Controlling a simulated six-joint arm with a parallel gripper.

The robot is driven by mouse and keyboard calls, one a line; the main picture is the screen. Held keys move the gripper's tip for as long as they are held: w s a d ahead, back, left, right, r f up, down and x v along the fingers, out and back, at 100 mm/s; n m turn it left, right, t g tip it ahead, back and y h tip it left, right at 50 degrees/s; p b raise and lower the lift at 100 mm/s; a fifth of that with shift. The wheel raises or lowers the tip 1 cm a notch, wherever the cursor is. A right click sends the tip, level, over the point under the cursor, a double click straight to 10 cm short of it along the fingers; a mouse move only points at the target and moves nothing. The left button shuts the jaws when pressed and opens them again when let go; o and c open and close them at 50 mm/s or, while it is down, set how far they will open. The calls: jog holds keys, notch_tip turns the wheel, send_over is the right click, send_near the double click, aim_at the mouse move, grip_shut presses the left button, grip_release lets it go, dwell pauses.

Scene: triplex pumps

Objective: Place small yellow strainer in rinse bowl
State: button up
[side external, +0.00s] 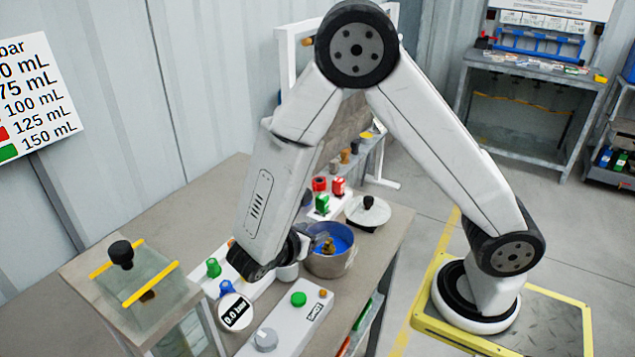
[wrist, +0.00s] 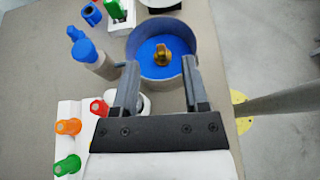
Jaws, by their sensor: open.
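The rinse bowl (side external: 330,264) is a round grey metal pot with a blue inside, on the bench right of my wrist. It also shows in the wrist view (wrist: 190,42). A small brassy-yellow piece, seemingly the strainer (wrist: 162,54), stands inside the bowl on the blue; it shows in the side view too (side external: 328,247). My gripper (wrist: 160,78) is open. Its two fingers are apart and reach toward the near side of the bowl, with nothing visible between them. In the side view, my wrist partly hides the fingers.
A lid with a black knob (side external: 368,210) lies behind the bowl. Left of it are red and green blocks (side external: 322,204). A round gauge (side external: 236,312) and a white box with a green button (side external: 299,299) stand in front. Orange, green and red knobs (wrist: 68,126) sit left of my gripper.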

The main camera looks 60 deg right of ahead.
jog(key=s+m+t+y, duration=0.1)
jog(key=m+y, duration=0.3)
jog(key=m, duration=0.2)
jog(key=s+r+m+t+y, duration=0.1)
jog(key=m+y, duration=0.3)
jog(key=m, duration=0.1)
jog(key=s+r+m+y, duration=0.1)
jog(key=m+y, duration=0.4)
jog(key=m, duration=0.1)
jog(key=shift+a+r+m+t, duration=0.2)
jog(key=shift+a+m+t, duration=0.1)
jog(key=shift+t, duration=0.1)
